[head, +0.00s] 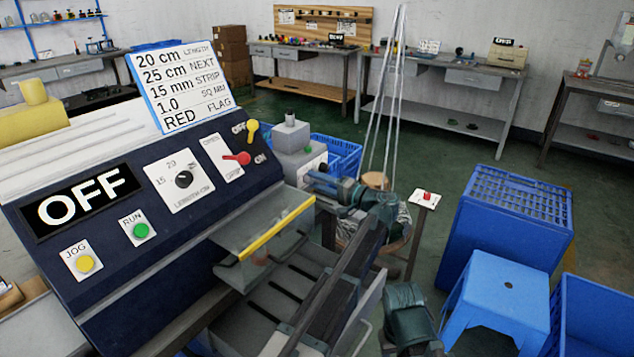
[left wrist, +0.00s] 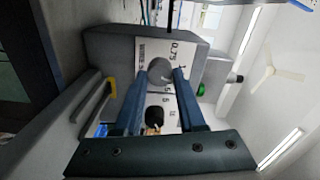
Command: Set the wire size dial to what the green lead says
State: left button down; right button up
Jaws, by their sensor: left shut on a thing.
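The wire size dial is a round grey knob (left wrist: 160,72) on a white number plate (left wrist: 183,50) in the left wrist view; 0.75 reads near the plate's top and other figures are partly covered. My left gripper (left wrist: 166,76) is shut on this knob, one blue finger on each side. In the head view my left gripper (head: 318,180) is at the side of a small grey machine (head: 295,137), where the dial itself is hidden. I cannot read the dial's pointer setting. I see no green lead.
A large dark blue control panel (head: 110,225) reads OFF, with a job card (head: 180,85) showing 1.0 SQ MM. A yellow-edged guard (head: 270,232) is close to my arm. Blue crates (head: 510,215) and a blue stool (head: 497,290) stand at the right.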

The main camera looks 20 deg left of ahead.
pick_arm(q)
jog(key=m, duration=0.4)
jog(key=shift+f, duration=0.1)
jog(key=shift+m, duration=2.2)
jog(key=c, duration=0.5)
grip_release()
